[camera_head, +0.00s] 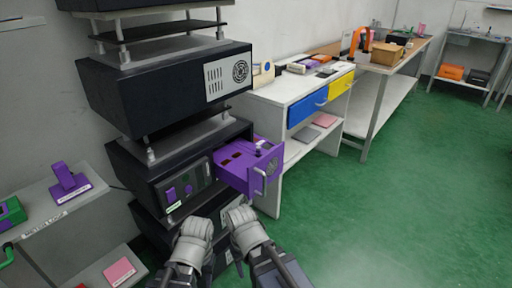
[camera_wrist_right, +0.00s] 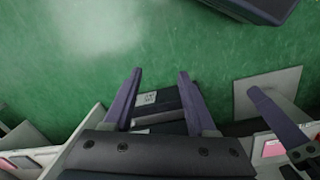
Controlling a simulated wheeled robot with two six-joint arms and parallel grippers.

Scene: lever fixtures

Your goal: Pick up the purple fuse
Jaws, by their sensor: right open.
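A purple drawer (camera_head: 243,168) with a silver handle stands pulled out of the black rack unit. Dark red slots and a small dark and white part (camera_head: 260,147) show inside it. I cannot tell whether any of these is the purple fuse. A purple lever-like block (camera_head: 69,181) stands on the left shelf. My left gripper (camera_head: 196,226) and right gripper (camera_head: 240,216) are close together below the drawer, apart from it. In the right wrist view my right gripper (camera_wrist_right: 159,72) is open and empty, with a labelled black box beyond. The left jaws are unclear.
Stacked black units (camera_head: 170,85) rise on the left. A white cabinet (camera_head: 278,105) with blue and yellow drawers stands right of the purple drawer. A long workbench (camera_head: 385,68) lies further back. The green floor (camera_head: 400,200) is clear at right.

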